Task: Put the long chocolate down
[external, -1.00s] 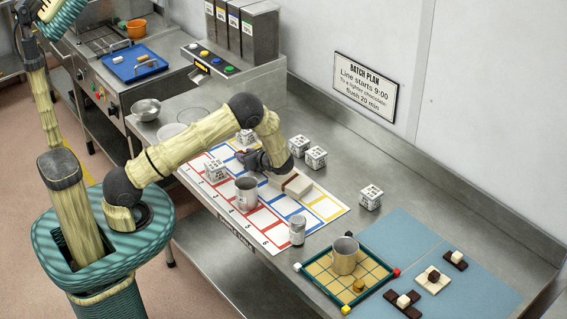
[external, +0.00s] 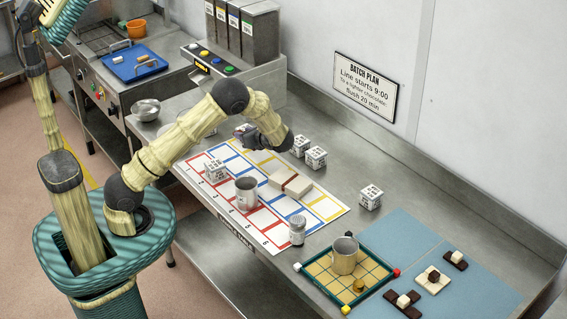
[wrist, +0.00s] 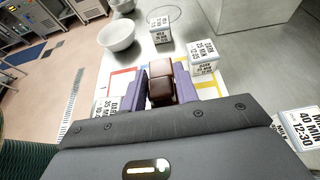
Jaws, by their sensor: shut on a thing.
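My gripper (external: 244,137) is over the back left part of the numbered mat (external: 235,165). In the wrist view its two purple fingers (wrist: 161,92) are shut on a glossy dark brown chocolate (wrist: 160,70), which I take to be the long chocolate. The fingers hide its sides, so its full length does not show. The held chocolate cannot be made out in the external view. The mat has red, blue and yellow framed cells. A cream block with a brown band (external: 291,184) lies on it.
A printed cube (external: 215,170) and a metal cup (external: 246,193) stand on the mat, with a shaker (external: 297,231) at its front edge. More printed cubes (external: 316,157) stand behind it. A cup stands on the gridded tray (external: 325,290). Bowls (wrist: 117,36) stand at left.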

